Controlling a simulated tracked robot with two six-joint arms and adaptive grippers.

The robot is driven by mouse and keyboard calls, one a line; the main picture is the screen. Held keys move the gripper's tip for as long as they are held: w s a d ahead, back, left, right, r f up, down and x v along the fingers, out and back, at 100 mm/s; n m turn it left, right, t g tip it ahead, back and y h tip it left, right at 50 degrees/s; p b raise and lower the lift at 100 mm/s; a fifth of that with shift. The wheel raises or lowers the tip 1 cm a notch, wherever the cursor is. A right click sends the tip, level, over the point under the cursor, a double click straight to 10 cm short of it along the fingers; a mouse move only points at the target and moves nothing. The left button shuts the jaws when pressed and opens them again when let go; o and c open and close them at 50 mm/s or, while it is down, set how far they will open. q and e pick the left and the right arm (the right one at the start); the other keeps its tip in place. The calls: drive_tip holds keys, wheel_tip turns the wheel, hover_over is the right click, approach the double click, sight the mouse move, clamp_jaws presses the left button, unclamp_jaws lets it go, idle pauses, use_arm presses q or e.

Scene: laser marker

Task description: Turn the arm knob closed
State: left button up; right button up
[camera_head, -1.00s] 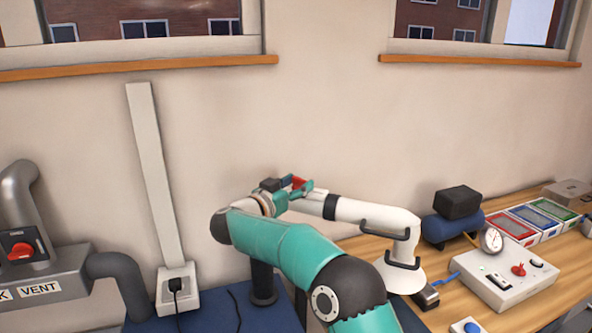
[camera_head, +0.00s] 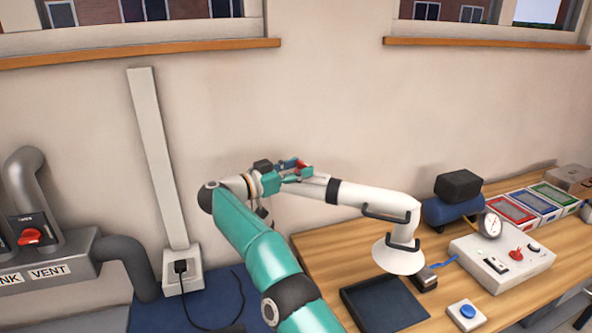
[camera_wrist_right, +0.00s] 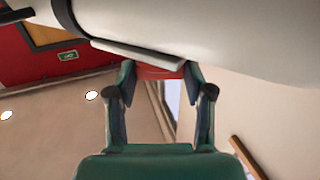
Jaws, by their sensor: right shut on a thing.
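The red arm knob (camera_head: 301,164) sits at the far joint of the white jointed arm with a flared hood (camera_head: 398,259). My right gripper (camera_head: 297,171) is at that joint, its teal fingers shut on the knob, which they partly cover. In the right wrist view, the fingers (camera_wrist_right: 160,92) stand on either side of a red part of the knob (camera_wrist_right: 158,72), just below the white tube (camera_wrist_right: 215,35). The knob's exact angle cannot be told. My left gripper is not in view.
Below the hood lies a dark tray (camera_head: 384,303) on the wooden bench (camera_head: 325,262). A control box (camera_head: 500,262), a blue button (camera_head: 467,311) and a blue tank (camera_head: 447,212) stand to the right. A vent panel (camera_head: 50,271) is at the left. The wall is close behind the joint.

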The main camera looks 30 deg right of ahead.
drive_tip(key=shift+a+r, duration=0.1)
drive_tip(key=shift+a, duration=0.15)
drive_tip(key=o, duration=1.2)
drive_tip(key=shift+a, duration=0.15)
drive_tip(key=shift+c, duration=0.2)
drive_tip(key=shift+d, duration=0.2)
drive_tip(key=a, duration=0.7)
drive_tip(key=shift+s+a, duration=0.2)
drive_tip(key=shift+a, duration=0.05)
